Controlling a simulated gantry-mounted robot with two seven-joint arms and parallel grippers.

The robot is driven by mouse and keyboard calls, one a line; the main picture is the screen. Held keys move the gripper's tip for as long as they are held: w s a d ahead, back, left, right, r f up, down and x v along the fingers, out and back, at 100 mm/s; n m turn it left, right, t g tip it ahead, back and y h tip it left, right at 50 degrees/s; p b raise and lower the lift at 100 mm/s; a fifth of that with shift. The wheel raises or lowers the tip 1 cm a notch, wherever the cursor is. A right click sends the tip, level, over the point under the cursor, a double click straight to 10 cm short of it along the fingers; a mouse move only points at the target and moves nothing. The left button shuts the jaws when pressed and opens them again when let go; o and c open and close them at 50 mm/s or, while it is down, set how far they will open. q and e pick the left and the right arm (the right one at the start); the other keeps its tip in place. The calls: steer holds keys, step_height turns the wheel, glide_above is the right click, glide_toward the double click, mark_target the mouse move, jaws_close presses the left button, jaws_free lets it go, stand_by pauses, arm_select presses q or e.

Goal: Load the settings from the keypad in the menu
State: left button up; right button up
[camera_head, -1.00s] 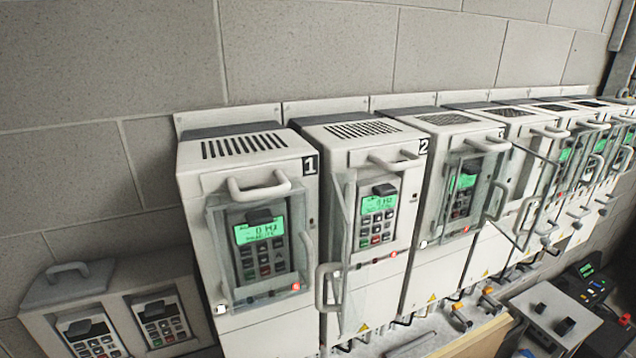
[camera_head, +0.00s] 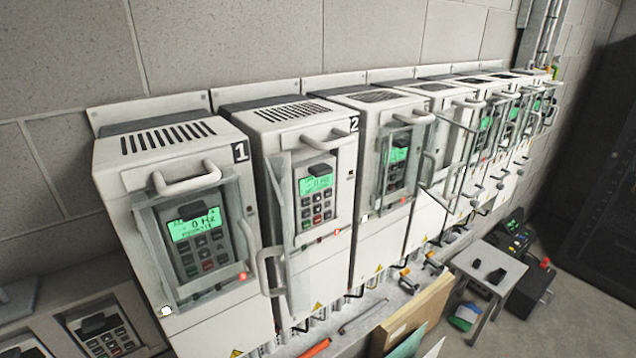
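A row of white drive units lines the wall. Drive 1 (camera_head: 130,183) stands at the left; its keypad (camera_head: 200,243) has a lit green screen reading about 0 Hz, behind a clear cover with a handle. Drive 2 (camera_head: 272,140) stands beside it; its keypad (camera_head: 317,199) also has a lit green screen, and its clear cover (camera_head: 272,215) appears swung open to the left. The third drive's keypad (camera_head: 398,165) is lit behind its cover. Smaller menu text is too small to read. Neither of my grippers is in view.
Two spare keypads (camera_head: 106,335) sit in a low holder at the lower left. A bench below the drives holds tools, including an orange-handled one (camera_head: 316,347).

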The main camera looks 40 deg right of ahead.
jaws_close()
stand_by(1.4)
